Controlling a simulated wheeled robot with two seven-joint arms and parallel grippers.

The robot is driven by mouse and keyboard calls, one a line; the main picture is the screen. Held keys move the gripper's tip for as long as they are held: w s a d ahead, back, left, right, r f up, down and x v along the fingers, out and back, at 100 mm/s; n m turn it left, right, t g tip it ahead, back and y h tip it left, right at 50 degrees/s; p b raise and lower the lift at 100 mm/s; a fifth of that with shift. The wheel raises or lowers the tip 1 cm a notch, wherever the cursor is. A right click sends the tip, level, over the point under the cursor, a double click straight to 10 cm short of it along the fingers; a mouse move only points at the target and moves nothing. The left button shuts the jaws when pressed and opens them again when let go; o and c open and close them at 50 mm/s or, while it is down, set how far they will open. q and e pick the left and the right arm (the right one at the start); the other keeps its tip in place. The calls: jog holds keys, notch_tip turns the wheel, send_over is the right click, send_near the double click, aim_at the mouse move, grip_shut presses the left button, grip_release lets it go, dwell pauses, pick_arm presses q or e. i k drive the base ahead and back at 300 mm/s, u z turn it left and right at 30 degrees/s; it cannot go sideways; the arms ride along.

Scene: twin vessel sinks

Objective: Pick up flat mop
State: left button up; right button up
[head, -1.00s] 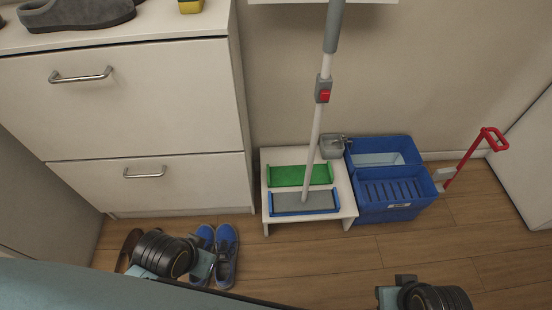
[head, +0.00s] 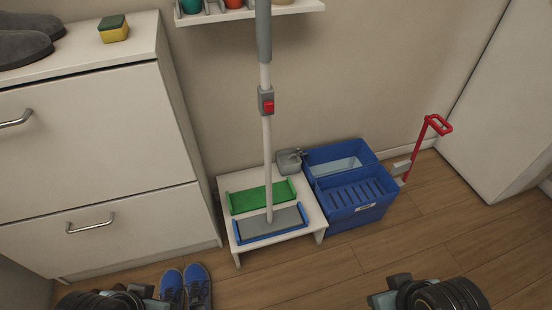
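The flat mop (head: 267,150) stands nearly upright, its white pole with a grey grip at the top and a grey collar with a red button. Its grey and blue head sits in the blue-edged tray (head: 243,240) on a low white stand (head: 222,186). My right gripper (head: 390,290) is at the bottom right. Both are well short of the mop and partly cut off by the picture's edge. I cannot tell whether their fingers are open.
A blue bucket (head: 350,208) stands right of the stand, with a red-handled tool (head: 418,150) beside it. Blue shoes (head: 186,285) lie on the floor at lower left. A white drawer cabinet (head: 95,150) is left, a shelf (head: 250,12) above. Floor is clear right of centre.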

aim_at(271, 222)
jog(key=z, duration=2.4)
jog(key=k, duration=1.4)
jog(key=u, duration=0.45)
